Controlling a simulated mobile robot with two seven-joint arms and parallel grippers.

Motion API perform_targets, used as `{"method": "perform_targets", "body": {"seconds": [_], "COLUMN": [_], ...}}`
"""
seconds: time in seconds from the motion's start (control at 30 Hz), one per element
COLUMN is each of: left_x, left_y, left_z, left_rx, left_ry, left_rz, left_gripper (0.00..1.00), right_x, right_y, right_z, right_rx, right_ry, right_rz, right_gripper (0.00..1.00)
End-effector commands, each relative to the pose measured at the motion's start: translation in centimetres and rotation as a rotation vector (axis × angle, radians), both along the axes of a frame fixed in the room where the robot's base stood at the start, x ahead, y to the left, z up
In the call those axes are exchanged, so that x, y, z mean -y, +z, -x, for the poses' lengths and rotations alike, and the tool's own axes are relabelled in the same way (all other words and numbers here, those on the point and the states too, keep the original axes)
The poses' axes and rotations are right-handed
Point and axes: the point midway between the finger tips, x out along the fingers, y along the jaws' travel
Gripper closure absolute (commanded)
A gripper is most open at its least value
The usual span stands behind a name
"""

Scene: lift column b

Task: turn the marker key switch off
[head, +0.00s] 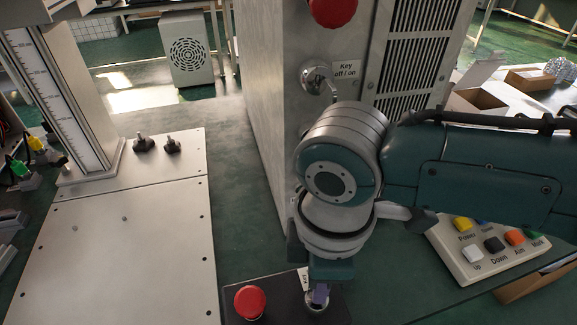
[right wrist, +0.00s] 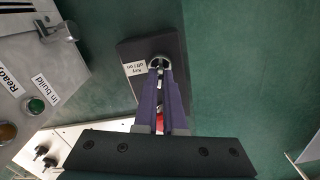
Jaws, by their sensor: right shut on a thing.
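A small dark control box (head: 270,297) lies on the green table at the bottom of the head view. It carries a round metal key switch (head: 317,304), which also shows in the right wrist view (right wrist: 158,60) beside a white "Key off / on" label (right wrist: 135,68). My right gripper (head: 320,291) points down over this switch. In the right wrist view its purple fingers (right wrist: 161,77) are shut on the switch's key, which is mostly hidden between them. I cannot read the key's angle. My left gripper is not in view.
A tall metal cabinet (head: 262,110) stands behind, with another key switch (head: 316,79) and a red button (head: 333,10). A red button (head: 250,301) sits on the small box. A button panel (head: 482,256) stands right. A metal plate (head: 125,255) lies left.

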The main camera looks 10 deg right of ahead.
Motion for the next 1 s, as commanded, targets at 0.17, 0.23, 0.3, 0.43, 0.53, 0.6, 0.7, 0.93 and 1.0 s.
{"method": "perform_targets", "body": {"seconds": [0.17,0.23,0.3,0.43,0.53,0.6,0.7,0.93,1.0], "left_x": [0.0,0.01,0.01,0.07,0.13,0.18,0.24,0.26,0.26], "left_y": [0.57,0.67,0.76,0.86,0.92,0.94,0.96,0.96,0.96], "left_z": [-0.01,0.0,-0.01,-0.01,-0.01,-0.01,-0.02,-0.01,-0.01], "left_rx": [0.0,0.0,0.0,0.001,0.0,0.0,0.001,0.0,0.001], "left_ry": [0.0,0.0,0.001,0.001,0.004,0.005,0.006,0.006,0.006], "left_rz": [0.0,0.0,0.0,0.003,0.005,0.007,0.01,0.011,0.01], "left_gripper": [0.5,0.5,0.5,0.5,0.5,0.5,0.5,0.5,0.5], "right_x": [-0.05,-0.07,-0.09,-0.1,-0.09,-0.1,-0.1,-0.12,-0.12], "right_y": [0.13,0.11,0.1,0.07,0.06,0.05,0.04,0.03,0.03], "right_z": [0.02,0.01,0.01,0.0,0.0,0.0,0.0,0.01,0.01], "right_rx": [-0.001,-0.001,0.0,0.0,0.0,0.0,0.0,0.0,0.0], "right_ry": [0.135,0.179,0.217,0.271,0.298,0.313,0.323,0.329,0.329], "right_rz": [0.0,-0.001,-0.001,-0.002,-0.002,-0.002,-0.002,-0.002,-0.002], "right_gripper": [1.0,1.0,1.0,1.0,1.0,1.0,1.0,1.0,1.0]}}
